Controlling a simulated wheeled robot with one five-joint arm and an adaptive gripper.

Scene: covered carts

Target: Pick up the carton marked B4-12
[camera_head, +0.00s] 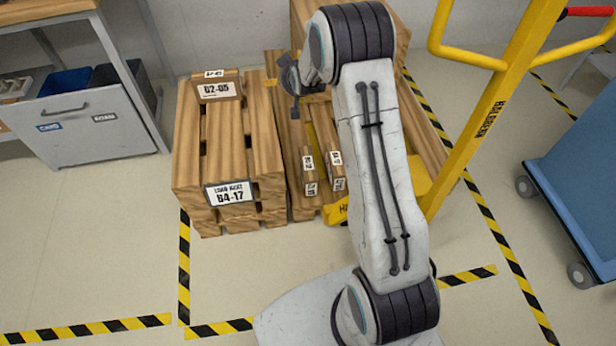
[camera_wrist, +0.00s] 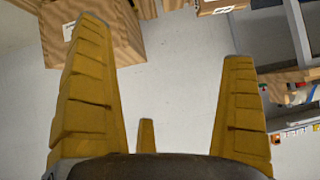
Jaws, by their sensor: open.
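I cannot read B4-12 on any carton. Two small, narrow brown cartons, a left one (camera_head: 308,172) and a right one (camera_head: 335,170), sit side by side on the right pallet (camera_head: 282,120); their labels are too small to read. A brown carton labelled 02-05 or D2-05 (camera_head: 217,88) sits at the back of the left pallet stack. My gripper (camera_head: 291,78) is above the back of the right pallet, apart from the small cartons and partly hidden by my arm. In the wrist view its yellow fingers (camera_wrist: 163,40) are spread with nothing between them.
A yellow pallet jack (camera_head: 490,115) stands at the right pallet, with a blue cart (camera_head: 580,175) farther right. A grey drawer unit (camera_head: 85,130) is at left. The front floor is clear.

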